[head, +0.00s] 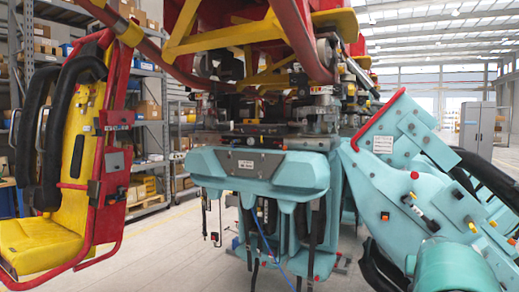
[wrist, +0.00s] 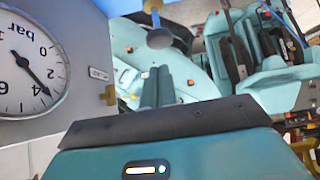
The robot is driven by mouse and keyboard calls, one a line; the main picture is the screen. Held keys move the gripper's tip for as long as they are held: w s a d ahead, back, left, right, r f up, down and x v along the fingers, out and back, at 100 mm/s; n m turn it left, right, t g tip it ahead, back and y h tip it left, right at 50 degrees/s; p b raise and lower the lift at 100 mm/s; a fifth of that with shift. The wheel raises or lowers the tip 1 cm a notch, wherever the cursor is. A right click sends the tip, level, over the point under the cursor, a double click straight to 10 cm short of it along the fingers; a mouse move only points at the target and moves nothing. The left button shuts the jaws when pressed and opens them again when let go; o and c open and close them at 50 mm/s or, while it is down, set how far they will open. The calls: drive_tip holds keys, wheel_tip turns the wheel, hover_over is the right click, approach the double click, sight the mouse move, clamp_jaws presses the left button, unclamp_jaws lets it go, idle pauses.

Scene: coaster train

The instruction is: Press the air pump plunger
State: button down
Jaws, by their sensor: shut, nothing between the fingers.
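My gripper (wrist: 157,72) shows as two teal fingers side by side, shut and empty. The fingertips appear just below the knob in the picture, with a small gap; depth between them is hard to judge. A round pressure gauge (wrist: 28,68) marked "bar" is at the left. I cannot make out the plunger or my gripper in the head view.
A yellow seat with a red frame (head: 70,200) stands left, and a teal seat-like structure (head: 420,170) right. Shelves with boxes (head: 150,115) stand behind. Some grey floor (head: 165,245) is clear at lower left.

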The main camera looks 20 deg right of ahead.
drive_tip(key=shift+r, duration=0.1)
wheel_tip(320, 180, up, 5)
drive_tip(key=shift+a+r, duration=0.1)
idle(0.3)
drive_tip(key=x, duration=1)
wheel_tip(320, 180, down, 3)
drive_tip(key=shift+r, duration=0.2)
drive_tip(key=shift+f, duration=0.75)
